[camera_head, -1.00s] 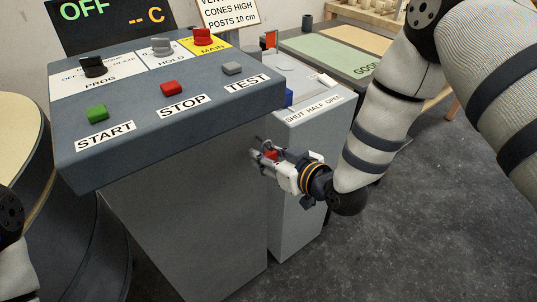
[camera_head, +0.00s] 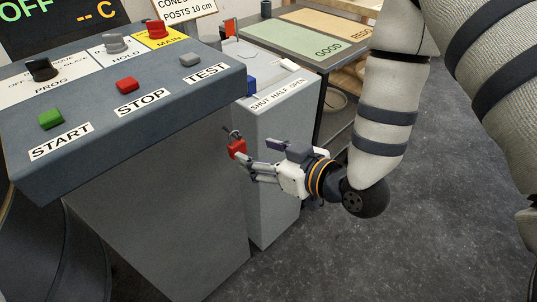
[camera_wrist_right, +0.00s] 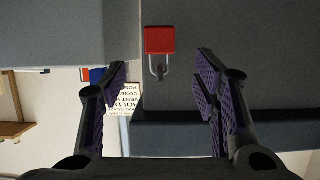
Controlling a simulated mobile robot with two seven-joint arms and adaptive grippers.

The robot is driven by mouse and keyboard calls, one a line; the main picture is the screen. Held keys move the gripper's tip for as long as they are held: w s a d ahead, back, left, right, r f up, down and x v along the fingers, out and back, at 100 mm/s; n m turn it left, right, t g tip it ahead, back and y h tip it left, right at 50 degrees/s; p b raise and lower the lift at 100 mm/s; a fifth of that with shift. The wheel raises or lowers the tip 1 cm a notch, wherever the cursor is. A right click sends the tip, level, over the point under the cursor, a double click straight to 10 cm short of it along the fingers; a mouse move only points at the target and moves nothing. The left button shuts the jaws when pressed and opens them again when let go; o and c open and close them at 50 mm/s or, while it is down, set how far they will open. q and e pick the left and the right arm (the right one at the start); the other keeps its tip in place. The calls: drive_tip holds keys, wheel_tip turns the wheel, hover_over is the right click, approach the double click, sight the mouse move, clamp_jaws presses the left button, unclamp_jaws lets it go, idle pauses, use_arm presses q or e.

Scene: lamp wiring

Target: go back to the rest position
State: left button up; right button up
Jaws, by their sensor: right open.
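My right gripper (camera_head: 257,158) is open and empty beside the control cabinet. A red padlock (camera_head: 237,148) with a metal shackle is just beyond its fingertips, against the cabinet's right side. In the right wrist view the fingers (camera_wrist_right: 160,85) are spread wide, and the red padlock (camera_wrist_right: 160,40) shows ahead, apart from both. Its shackle is around a small dark fitting. My left gripper is out of view.
The control cabinet (camera_head: 160,220) carries START, STOP and TEST buttons. A narrow grey box labelled SHUT HALF OPEN (camera_head: 275,125) stands close behind my right gripper. A table with a GOOD area (camera_head: 318,45) is farther back. Floor (camera_head: 430,210) at right is clear.

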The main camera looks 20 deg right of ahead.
drive_tip(key=s+d+f+m+g+h+p, duration=0.1)
drive_tip(key=s+d+f+m+g+h, duration=0.15)
drive_tip(key=s+f+g, duration=1.05)
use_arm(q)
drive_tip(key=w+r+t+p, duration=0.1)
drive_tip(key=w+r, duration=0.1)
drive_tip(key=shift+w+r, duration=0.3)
use_arm(e)
drive_tip(key=s+d+f+m+g+h, duration=0.1)
drive_tip(key=s+f, duration=0.1)
drive_tip(key=s, duration=1)
drive_tip(key=s+d+f+m+g+h, duration=0.1)
drive_tip(key=s+d+f, duration=0.1)
drive_tip(key=s, duration=1)
drive_tip(key=shift+s+f+g, duration=0.25)
drive_tip(key=shift+f+g, duration=0.05)
drive_tip(key=shift+f, duration=0.45)
idle(3.0)
